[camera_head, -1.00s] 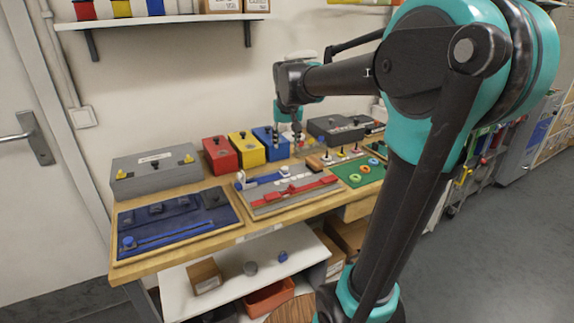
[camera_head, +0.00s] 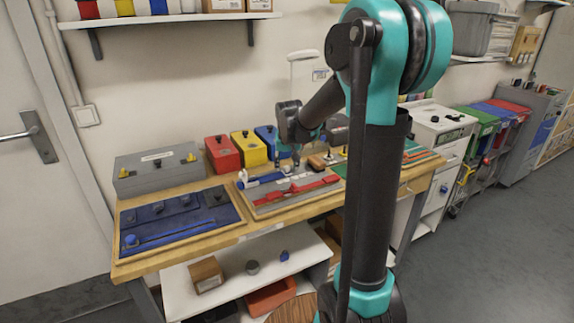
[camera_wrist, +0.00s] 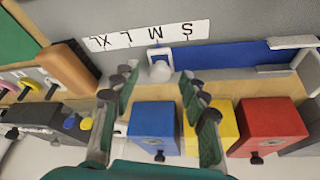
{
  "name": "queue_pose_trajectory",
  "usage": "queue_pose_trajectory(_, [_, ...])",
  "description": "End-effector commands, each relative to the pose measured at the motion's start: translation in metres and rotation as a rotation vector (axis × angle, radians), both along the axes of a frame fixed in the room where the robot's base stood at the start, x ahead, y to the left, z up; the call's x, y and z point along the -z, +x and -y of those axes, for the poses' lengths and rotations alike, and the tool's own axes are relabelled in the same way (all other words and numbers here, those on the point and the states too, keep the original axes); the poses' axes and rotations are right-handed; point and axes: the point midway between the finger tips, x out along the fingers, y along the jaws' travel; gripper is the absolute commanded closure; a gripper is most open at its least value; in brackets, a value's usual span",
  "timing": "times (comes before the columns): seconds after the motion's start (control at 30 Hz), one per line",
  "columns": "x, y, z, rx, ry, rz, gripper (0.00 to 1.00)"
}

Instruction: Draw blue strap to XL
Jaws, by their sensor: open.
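The blue strap (camera_wrist: 230,54) lies flat on the grey board (camera_head: 262,201), and it also shows in the head view (camera_head: 266,179). Its free end carries a white pull (camera_wrist: 160,68), which stands beside the M on the white size strip (camera_wrist: 105,40). The strip reads S, M, L, XL from right to left in the wrist view, so XL is at the left. My gripper (camera_wrist: 158,82) is open and empty. Its fingertips appear on either side of the white pull; whether they touch it or hover above cannot be told. In the head view my gripper (camera_head: 296,163) is low over the board's back.
A red strap (camera_head: 308,188) lies on the board's front. Red (camera_head: 222,153), yellow (camera_head: 249,148) and blue (camera_wrist: 153,120) boxes stand behind the board. A brown block (camera_wrist: 70,65) is beyond the XL end. A dark blue mat (camera_head: 180,220) lies at left.

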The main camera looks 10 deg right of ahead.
Motion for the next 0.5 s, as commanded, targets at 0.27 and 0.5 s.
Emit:
queue_pose_trajectory(0.27, [-0.0003,0.0,0.0,0.0,0.0,0.0,0.71])
queue_pose_trajectory(0.5, [-0.0004,0.0,0.0,0.0,0.0,0.0,1.0])
